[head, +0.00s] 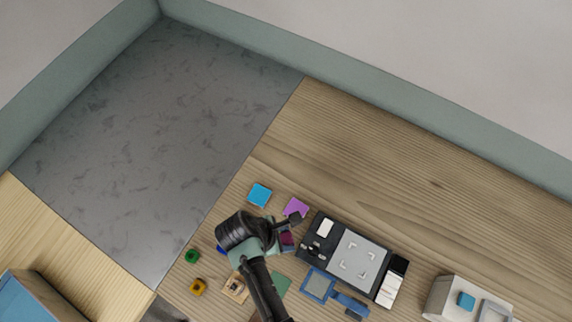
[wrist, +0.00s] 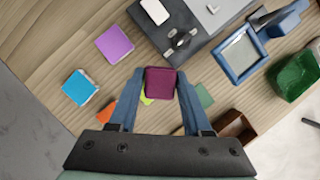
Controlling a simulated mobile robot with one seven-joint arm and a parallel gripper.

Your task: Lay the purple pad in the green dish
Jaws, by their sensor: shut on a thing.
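A purple pad (head: 296,207) lies flat on the wooden surface, beside the black device. In the wrist view the purple pad (wrist: 114,43) is left of and beyond my fingers, apart from them. My gripper (wrist: 160,88) is shut on a dark maroon square piece (wrist: 160,82), held between the fingertips. In the head view my arm partly hides the maroon piece (head: 287,238) and my gripper (head: 278,240).
A blue pad (head: 260,195) lies left of the purple one. The black device (head: 318,226), a blue frame with a handle (head: 319,285) and a brown box (wrist: 237,124) crowd the right side. Small green (head: 192,256) and yellow (head: 198,287) pieces lie left. The wood behind is clear.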

